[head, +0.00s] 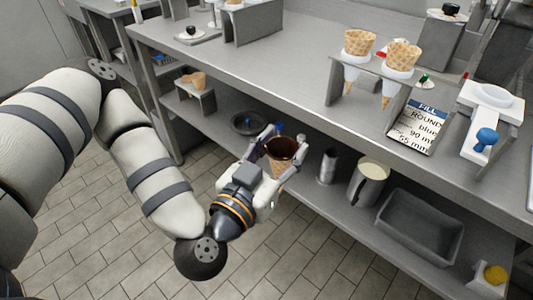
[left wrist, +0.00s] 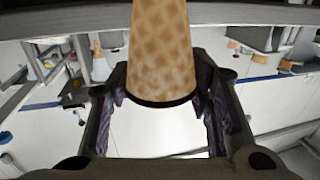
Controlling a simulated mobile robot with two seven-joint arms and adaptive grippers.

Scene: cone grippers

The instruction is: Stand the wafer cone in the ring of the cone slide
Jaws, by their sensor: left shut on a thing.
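The wafer cone (head: 281,165) is tan with a dark inside and mouth. My left gripper (head: 287,143) is shut on it, in front of the counter and above the lower shelf. In the left wrist view the cone (left wrist: 162,50) stands between the two fingers, with its waffle pattern showing. In the head view the cone's mouth faces up; its lower part is partly hidden by the gripper. The cone slide (head: 477,118) is at the right of the counter top, with a white ring (head: 494,95) and a blue knob (head: 487,137). The ring looks empty. The cone is well left of it and apart from it.
Two other cones stand in a metal holder (head: 372,66) on the counter. The lower shelf holds a dark bowl (head: 249,123), a steel cup (head: 328,167), a pitcher (head: 367,183) and a grey tub (head: 418,228). The counter's front edge (head: 300,125) is close.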

